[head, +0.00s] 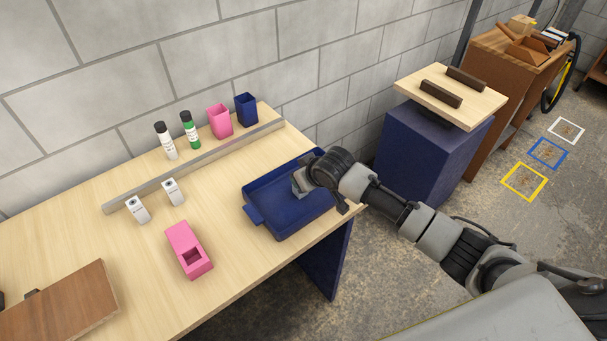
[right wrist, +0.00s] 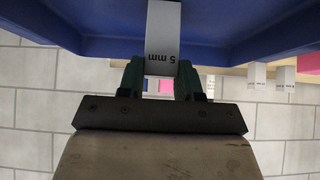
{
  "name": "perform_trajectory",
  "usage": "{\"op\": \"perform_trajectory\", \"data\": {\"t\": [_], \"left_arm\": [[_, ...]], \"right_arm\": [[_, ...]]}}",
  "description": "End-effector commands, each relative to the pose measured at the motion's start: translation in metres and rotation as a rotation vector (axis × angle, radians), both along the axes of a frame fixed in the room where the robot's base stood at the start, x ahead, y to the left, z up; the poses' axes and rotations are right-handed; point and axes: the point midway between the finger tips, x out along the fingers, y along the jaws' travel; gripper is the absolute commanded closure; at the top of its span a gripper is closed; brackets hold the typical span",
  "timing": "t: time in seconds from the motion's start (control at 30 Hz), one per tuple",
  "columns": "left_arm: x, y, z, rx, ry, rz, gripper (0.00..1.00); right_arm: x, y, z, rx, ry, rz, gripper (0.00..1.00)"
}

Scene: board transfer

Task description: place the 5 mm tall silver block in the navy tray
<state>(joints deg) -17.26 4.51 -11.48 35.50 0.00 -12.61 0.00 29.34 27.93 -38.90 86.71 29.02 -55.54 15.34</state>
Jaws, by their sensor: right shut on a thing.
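The silver block labelled "5 mm" (right wrist: 163,40) is between the fingers of my right gripper (right wrist: 160,82) in the right wrist view, with its label upside down there. My right gripper is shut on it. The navy tray (head: 262,218) lies at the right end of the wooden table in the head view, and my right gripper (head: 303,183) is over it. In the right wrist view the block reaches in front of the blue tray (right wrist: 90,30). I cannot tell whether the block touches the tray floor. My left gripper is in neither view.
Two other labelled blocks (head: 137,209) (head: 173,191) stand left of the tray, near a pink holder (head: 188,250). A grey rail (head: 195,165) runs behind, with two bottles, a pink cup (head: 220,121) and a navy cup (head: 246,109) beyond it. A brown board (head: 65,305) lies front left.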

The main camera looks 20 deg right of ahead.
Motion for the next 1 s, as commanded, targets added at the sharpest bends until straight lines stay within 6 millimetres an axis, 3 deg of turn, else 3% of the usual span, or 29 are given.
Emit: {"op": "perform_trajectory", "data": {"t": [0.3,0.33,0.5,0.77,1.0], "left_arm": [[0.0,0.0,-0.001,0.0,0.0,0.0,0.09],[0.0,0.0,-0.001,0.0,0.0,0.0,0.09],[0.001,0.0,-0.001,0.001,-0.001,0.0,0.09],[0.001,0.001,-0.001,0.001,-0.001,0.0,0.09],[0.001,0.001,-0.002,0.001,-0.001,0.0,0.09]], "right_arm": [[0.0,0.0,-0.003,0.002,-0.001,0.0,1.0],[0.0,0.0,-0.003,0.001,-0.001,-0.001,0.62],[0.0,0.0,-0.003,0.001,0.0,-0.001,0.4],[0.0,0.0,-0.001,0.0,-0.001,0.0,0.4],[-0.013,-0.005,0.016,0.002,-0.001,0.0,0.4]]}}
